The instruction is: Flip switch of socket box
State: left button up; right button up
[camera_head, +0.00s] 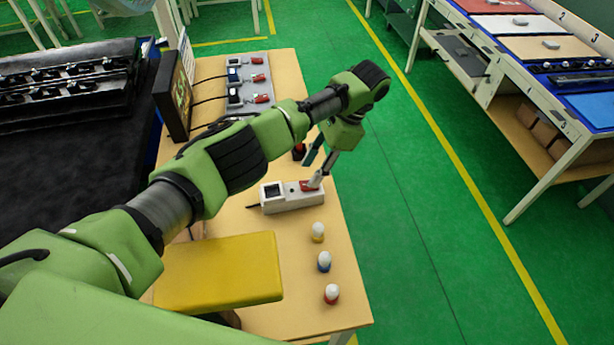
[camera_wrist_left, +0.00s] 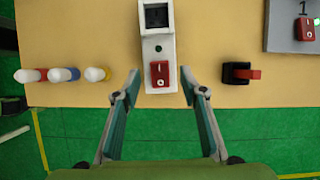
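The white socket box (camera_head: 280,203) lies on the wooden table near its right edge, with a dark square socket at one end and a red rocker switch (camera_head: 307,186) at the other. In the left wrist view the socket box (camera_wrist_left: 158,49) is at top centre, and the switch (camera_wrist_left: 160,73) faces the camera with its marks visible. My left gripper (camera_head: 316,172) is at the switch end. Contact with the switch cannot be told. My right gripper is not seen.
A black block with a red switch (camera_wrist_left: 240,73) sits beside the box. Several small white-topped pegs (camera_head: 324,262) stand along the table's right edge. A grey panel with red switches (camera_head: 247,80), a dark-framed screen (camera_head: 176,95) and a yellow board (camera_head: 215,270) are also near.

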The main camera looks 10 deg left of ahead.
pick_arm(q)
jog(key=v, duration=0.7)
jog(key=shift+d+r, duration=0.2)
jog(key=shift+r, duration=0.1)
